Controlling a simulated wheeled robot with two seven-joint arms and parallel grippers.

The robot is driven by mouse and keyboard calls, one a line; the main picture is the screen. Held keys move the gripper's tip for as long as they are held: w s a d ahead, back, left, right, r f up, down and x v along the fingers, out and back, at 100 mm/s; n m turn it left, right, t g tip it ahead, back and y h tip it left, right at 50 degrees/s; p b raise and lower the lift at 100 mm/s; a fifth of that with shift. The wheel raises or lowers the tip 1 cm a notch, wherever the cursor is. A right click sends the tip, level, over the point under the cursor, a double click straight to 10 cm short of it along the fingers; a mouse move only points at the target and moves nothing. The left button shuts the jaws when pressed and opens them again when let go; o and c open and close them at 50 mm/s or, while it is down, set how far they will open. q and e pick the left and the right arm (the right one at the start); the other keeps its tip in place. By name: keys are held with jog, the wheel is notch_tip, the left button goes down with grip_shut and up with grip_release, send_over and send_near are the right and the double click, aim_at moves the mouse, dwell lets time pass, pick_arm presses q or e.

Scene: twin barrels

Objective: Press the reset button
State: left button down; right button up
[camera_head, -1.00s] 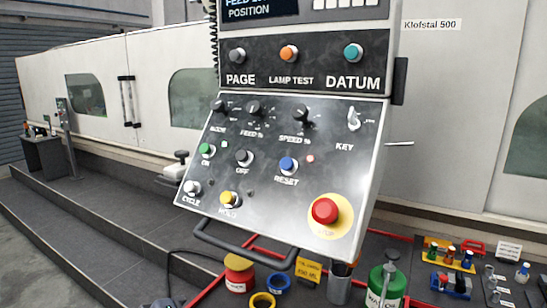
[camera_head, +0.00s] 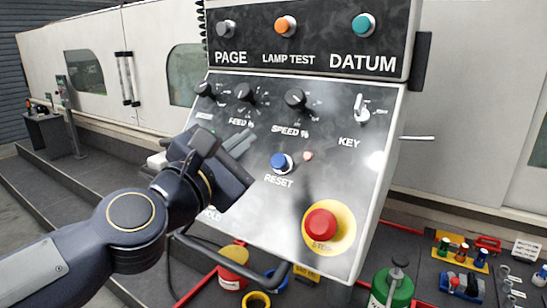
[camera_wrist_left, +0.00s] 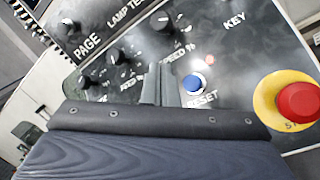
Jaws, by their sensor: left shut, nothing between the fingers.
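The blue RESET button (camera_head: 281,162) sits in the middle of the sloped control panel, with its label below it. It also shows in the left wrist view (camera_wrist_left: 195,84), just right of the fingertips. My left gripper (camera_head: 243,141) is shut and empty. In the head view its fingertips are a little to the left of and above the blue button, with a visible gap between them in the picture. In the left wrist view the left gripper (camera_wrist_left: 161,88) points at the panel. Whether the tips touch the panel I cannot tell. My right gripper is not in view.
A red stop button (camera_head: 321,225) on a yellow disc is at the panel's lower right. Black knobs (camera_head: 295,99) and a key switch (camera_head: 361,106) are above the blue button. My left arm hides the panel's left buttons. A handle bar (camera_head: 235,270) runs below.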

aim_at(278, 155)
pick_arm(q)
jog(key=shift+s, duration=0.1)
jog(key=w+d+f+b, duration=0.4)
jog(key=w+f+b, duration=0.1)
jog(key=w, duration=0.1)
jog(key=shift+f+b, duration=0.25)
jog(key=shift+b, duration=0.15)
dwell(2.1)
jog(key=shift+w+d+f+b, duration=0.15)
jog(key=shift+w+f+b, duration=0.05)
jog(key=shift+f+b, duration=0.1)
jog(key=shift+w+d+f+b, duration=0.2)
jog(key=shift+w+f+b, duration=0.1)
jog(key=shift+b, duration=0.05)
dwell(0.8)
jog(key=shift+r, duration=0.1)
dwell(0.3)
jog(key=shift+s+a+r+p, duration=0.4)
jog(key=shift+s+r+p, duration=0.05)
jog(key=shift+s+p, duration=0.1)
jog(key=shift+r, duration=0.1)
